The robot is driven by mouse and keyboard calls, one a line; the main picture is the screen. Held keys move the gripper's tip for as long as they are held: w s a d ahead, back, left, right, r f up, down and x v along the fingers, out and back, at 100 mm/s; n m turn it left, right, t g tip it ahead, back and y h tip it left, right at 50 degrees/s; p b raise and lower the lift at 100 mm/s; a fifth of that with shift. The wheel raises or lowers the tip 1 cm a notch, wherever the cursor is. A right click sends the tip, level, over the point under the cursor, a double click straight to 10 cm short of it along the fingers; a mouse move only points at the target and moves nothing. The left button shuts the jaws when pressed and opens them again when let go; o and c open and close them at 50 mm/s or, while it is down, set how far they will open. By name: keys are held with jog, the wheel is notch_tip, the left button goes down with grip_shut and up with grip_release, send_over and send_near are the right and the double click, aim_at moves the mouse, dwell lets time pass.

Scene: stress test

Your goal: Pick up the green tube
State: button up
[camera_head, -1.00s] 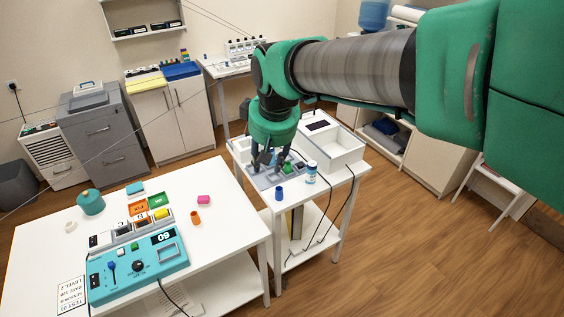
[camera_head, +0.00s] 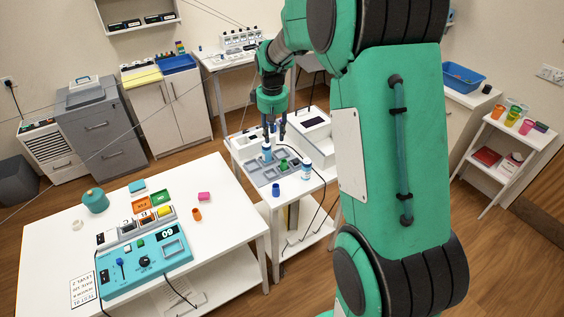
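A small green piece (camera_head: 283,163), which may be the green tube, stands on the grey tray (camera_head: 259,178) on the right-hand white table. It is too small to make out its shape clearly. My gripper (camera_head: 274,139) points down above the back of this tray, higher than the green piece and a little to its left. Its two dark fingers look apart, with no green thing between them. A white bottle with blue (camera_head: 267,153) stands just below the fingers.
Another blue-and-white bottle (camera_head: 306,171) and a blue cup (camera_head: 276,189) stand near the tray. The left table (camera_head: 222,222) holds a turquoise console (camera_head: 143,258). My arm hides part of the right side.

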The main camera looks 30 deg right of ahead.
jog(key=g+p, duration=0.1)
jog(key=p, duration=0.2)
send_over(284, 165)
jog(key=w, duration=0.1)
notch_tip(284, 165, down, 9)
jog(key=shift+d+n, duration=0.1)
jog(key=shift+n, duration=0.2)
jog(key=shift+d+f+b, duration=0.15)
jog(key=shift+f+b, duration=0.3)
jog(key=shift+f, duration=3.85)
jog(key=shift+w+f, duration=0.15)
jog(key=shift+f, duration=2.45)
jog(key=c, duration=0.7)
